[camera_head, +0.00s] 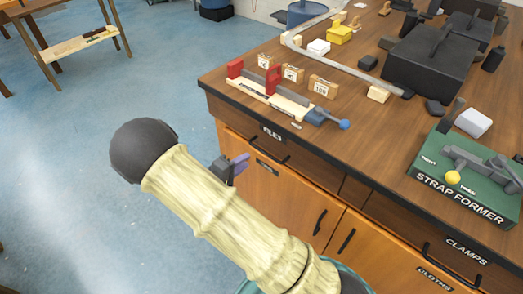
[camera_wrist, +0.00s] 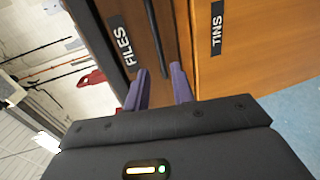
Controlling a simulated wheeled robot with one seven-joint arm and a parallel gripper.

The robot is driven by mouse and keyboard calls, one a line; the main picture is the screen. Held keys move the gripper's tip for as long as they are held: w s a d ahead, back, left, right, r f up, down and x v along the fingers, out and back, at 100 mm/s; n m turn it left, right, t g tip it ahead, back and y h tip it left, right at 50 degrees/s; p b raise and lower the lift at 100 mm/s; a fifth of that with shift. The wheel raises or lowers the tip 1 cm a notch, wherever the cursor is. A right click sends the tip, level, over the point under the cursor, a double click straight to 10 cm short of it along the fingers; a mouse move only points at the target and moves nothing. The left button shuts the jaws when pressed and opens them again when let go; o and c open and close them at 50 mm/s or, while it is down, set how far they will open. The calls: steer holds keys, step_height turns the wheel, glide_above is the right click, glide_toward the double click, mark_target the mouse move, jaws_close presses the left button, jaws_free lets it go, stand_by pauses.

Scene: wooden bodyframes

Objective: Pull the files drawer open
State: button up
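The files drawer (camera_head: 238,122) is a dark wooden front under the bench top, with a "FILES" label and a dark bar handle. It looks flush with the bench. In the wrist view, the drawer (camera_wrist: 136,18) carries the same label, and its black handle (camera_wrist: 153,32) runs up from between the fingers' line. My gripper (camera_wrist: 159,70) is open, with two purple fingers apart and nothing visibly held. The handle's end lies ahead of the gap; I cannot tell whether the fingers touch it. In the head view my gripper (camera_head: 236,168) is mostly hidden behind my arm.
The "TINS" door (camera_head: 285,195) is below the drawer, also close in the wrist view (camera_wrist: 235,55). A red-jawed fixture (camera_head: 270,92) stands on the bench top near the corner. A green strap former (camera_head: 465,175) is at right.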

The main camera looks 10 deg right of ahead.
mark_target(261, 151)
steer(key=x, duration=0.9)
steer(key=shift+w+d, duration=0.15)
steer(key=shift+d, duration=0.05)
steer(key=shift+c, duration=0.3)
jaws_close()
